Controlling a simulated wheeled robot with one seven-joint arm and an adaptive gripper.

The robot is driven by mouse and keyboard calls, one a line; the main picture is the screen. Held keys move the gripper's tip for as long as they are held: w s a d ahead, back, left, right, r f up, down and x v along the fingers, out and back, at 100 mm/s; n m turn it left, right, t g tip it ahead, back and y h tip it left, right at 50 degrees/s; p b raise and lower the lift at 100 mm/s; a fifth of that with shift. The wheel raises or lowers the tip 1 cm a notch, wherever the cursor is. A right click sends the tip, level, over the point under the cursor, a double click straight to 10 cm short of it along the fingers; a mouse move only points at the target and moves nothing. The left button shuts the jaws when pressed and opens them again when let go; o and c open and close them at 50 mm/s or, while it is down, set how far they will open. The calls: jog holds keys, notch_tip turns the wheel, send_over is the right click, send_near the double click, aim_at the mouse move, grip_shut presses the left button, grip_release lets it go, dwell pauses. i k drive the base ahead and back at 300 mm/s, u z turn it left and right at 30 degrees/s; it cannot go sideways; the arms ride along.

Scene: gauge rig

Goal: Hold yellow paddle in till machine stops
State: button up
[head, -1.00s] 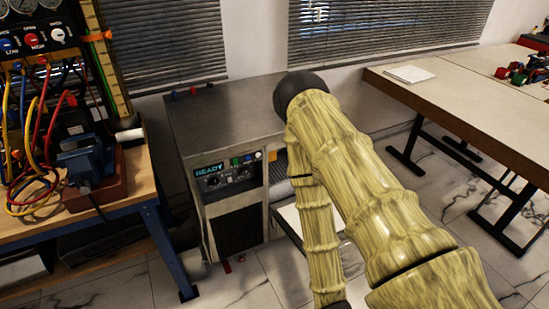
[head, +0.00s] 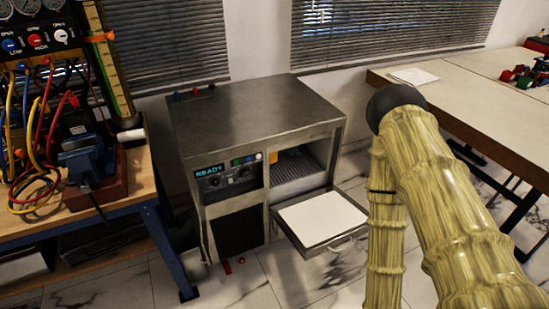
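The machine (head: 255,105) is a grey metal cabinet in the middle of the head view. Its display (head: 209,171) appears to read READY. A small yellow piece (head: 273,157) shows at the left edge of the machine's open bay; it may be the yellow paddle, but it is too small to be sure. The door (head: 322,222) hangs open and level at the front, with a pale inner panel and a handle. My arm crosses the right side of the view. My gripper is outside the frame.
A workbench (head: 150,185) with a vise (head: 88,165), gauges and coloured cables stands at the left. A long table (head: 470,105) stands at the back right. Small red parts (head: 227,267) lie on the floor by the machine. Tiled floor is open in front.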

aim_at(273, 157)
jog(key=z, duration=0.05)
jog(key=k, duration=0.5)
jog(key=z, duration=1.1)
jog(key=i, duration=1.05)
jog(key=u, duration=2.35)
jog(key=i, duration=0.1)
jog(key=z, duration=0.4)
